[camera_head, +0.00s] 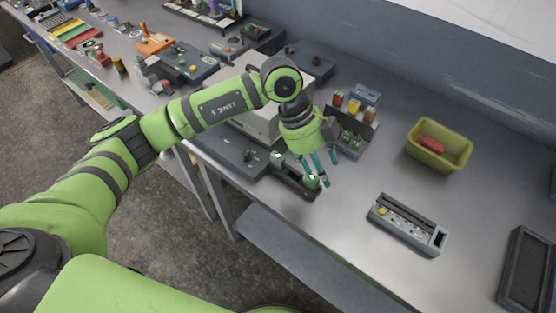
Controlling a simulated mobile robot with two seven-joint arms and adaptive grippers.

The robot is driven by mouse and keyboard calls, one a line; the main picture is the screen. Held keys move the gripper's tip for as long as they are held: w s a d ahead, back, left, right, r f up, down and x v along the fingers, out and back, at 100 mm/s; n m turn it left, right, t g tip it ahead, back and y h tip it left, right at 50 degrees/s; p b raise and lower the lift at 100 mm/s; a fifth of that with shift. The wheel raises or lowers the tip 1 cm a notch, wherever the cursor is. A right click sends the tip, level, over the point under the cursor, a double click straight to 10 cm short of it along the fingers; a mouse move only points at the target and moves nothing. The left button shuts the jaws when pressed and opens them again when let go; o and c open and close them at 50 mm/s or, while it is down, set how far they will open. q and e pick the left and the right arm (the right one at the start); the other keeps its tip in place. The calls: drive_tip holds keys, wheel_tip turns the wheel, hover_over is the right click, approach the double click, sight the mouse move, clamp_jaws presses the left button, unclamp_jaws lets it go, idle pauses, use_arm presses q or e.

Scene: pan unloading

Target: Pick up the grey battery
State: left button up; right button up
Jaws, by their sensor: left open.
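My left gripper (320,174) is open and points down over the front part of the table. Its teal fingers are directly above or beside a small dark holder (289,183) near the table's front edge. A small green piece sits at that holder's right end, close to the fingertips; I cannot tell whether they touch it. I cannot pick out the grey battery for sure. The fingers may hide part of the holder. My right gripper is not in view.
A yellow-green bin (463,158) holding a red object (433,144) stands at the right. A grey slotted box (408,225) lies near the front edge, and a dark tray (527,268) at far right. A rack with red and yellow pieces stands behind my gripper. The table between holder and bin is clear.

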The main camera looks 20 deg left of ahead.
sight(276, 157)
use_arm(q)
drive_tip(key=w+a+n+y, duration=0.1)
drive_tip(key=a, duration=0.2)
drive_tip(key=w+a+n+y, duration=0.1)
drive_tip(key=a+y, duration=0.1)
drive_tip(key=a, duration=0.2)
drive_tip(key=w+a+y, duration=0.1)
drive_tip(key=a+y, duration=0.1)
drive_tip(key=a, duration=0.1)
drive_tip(key=shift+w+a+r+n+t, duration=0.2)
drive_tip(key=shift+w+r+n+t, duration=0.05)
drive_tip(key=shift+n+t, duration=0.15)
drive_tip(key=shift+a+f+p, duration=0.15)
drive_tip(key=shift+a+p, duration=0.15)
wheel_tip(276, 157, down, 6)
drive_tip(key=p, duration=0.3)
drive_tip(key=shift+p, duration=0.3)
drive_tip(key=shift+f, duration=0.3)
clamp_jaws()
